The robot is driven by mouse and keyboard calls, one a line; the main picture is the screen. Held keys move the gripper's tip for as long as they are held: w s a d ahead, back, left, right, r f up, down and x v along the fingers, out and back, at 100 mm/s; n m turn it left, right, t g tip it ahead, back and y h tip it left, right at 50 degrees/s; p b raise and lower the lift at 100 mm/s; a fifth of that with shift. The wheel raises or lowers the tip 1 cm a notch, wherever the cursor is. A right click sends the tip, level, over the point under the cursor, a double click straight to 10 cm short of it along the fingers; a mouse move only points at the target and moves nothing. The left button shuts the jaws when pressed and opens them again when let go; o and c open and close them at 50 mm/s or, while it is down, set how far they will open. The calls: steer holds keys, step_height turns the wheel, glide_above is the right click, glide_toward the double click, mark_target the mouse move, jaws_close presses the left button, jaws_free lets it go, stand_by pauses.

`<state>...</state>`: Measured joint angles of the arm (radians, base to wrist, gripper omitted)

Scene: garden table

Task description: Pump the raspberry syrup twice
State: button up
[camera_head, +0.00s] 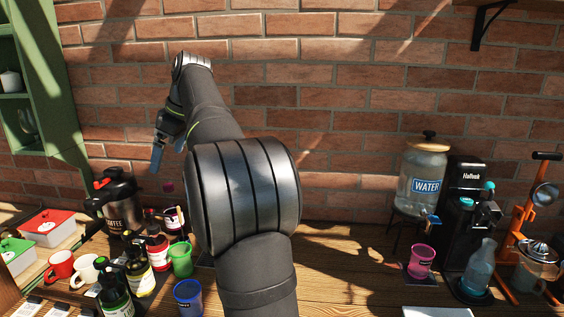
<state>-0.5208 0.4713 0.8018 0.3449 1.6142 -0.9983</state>
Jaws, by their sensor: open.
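Several dark syrup bottles with black pump tops stand in a row on the left of the wooden table. One has a green label (115,298), one a yellowish label (139,277) and one a red label (158,254). A further bottle (175,224) stands behind them, partly hidden. The labels are too small to read, so I cannot tell which is raspberry. My gripper (160,150) is open and empty, in the air above the back of this row, touching nothing. My arm hides part of the table behind it.
A green cup (180,261) and a blue cup (188,298) stand beside the bottles. Red (61,267) and white mugs (84,272) and a coffee flask (121,208) are at left. A pink cup (421,262) and water dispenser (423,178) are at right. The table's middle right is clear.

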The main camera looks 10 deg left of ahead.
steer(key=c, duration=1.1)
steer(key=shift+a+f, duration=0.15)
steer(key=shift+f, duration=0.05)
steer(key=c, duration=0.3)
steer(key=f+m, duration=0.1)
steer(key=a+f+m, duration=0.1)
steer(key=shift+a+f+m+h, duration=0.1)
steer(key=shift+a+m+h, duration=0.2)
steer(key=shift+h, duration=0.1)
jaws_close()
steer(key=a+f+m+t+h, duration=0.1)
steer(key=a+f+m+h, duration=0.1)
steer(key=a+f+m, duration=0.2)
steer(key=shift+a+f+m+t, duration=0.15)
steer(key=shift+f+m+t, duration=0.25)
steer(key=shift+f+m, duration=2.3)
steer(key=shift+f+n, duration=0.95)
steer(key=shift+n, duration=0.05)
